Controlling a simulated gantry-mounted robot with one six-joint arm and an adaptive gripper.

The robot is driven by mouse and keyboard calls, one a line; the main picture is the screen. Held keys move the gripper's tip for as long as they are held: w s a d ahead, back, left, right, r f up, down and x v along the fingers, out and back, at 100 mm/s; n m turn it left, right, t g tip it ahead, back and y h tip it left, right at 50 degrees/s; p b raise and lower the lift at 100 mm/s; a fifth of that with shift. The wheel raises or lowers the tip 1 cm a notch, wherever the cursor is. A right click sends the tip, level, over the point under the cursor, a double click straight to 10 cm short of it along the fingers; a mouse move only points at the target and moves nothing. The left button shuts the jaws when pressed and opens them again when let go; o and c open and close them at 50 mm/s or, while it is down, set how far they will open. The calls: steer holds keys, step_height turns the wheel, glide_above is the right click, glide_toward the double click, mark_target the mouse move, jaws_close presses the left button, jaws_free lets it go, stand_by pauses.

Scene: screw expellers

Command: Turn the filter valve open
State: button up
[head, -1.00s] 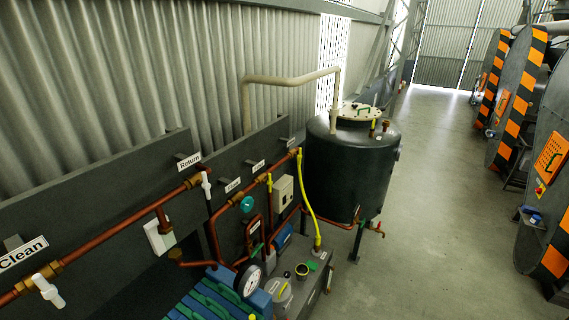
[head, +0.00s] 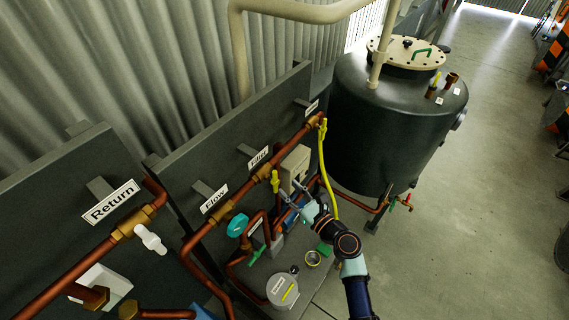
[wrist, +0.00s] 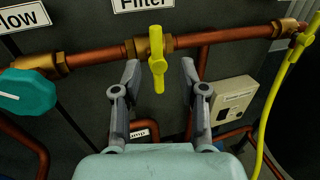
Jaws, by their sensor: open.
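The filter valve has a yellow handle (wrist: 157,60) on a brass fitting in a copper pipe, under the "Filter" label (wrist: 140,3). In the wrist view the handle stands upright in the picture, crosswise to the pipe. The valve also shows in the head view (head: 275,181), below its label (head: 258,157). My gripper (wrist: 160,72) is open, with one finger on each side of the handle's lower part in the wrist view. Gaps show between both fingers and the handle. In the head view my gripper (head: 289,193) is just right of and below the handle.
A teal knob (wrist: 28,91) sits left of the valve. In the head view a dark tank (head: 390,125) stands behind, and open floor (head: 470,220) lies to the right.

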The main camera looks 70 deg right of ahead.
mark_target(275, 181)
steer(key=x, duration=0.7)
steer(key=shift+w, duration=0.4)
jaws_close()
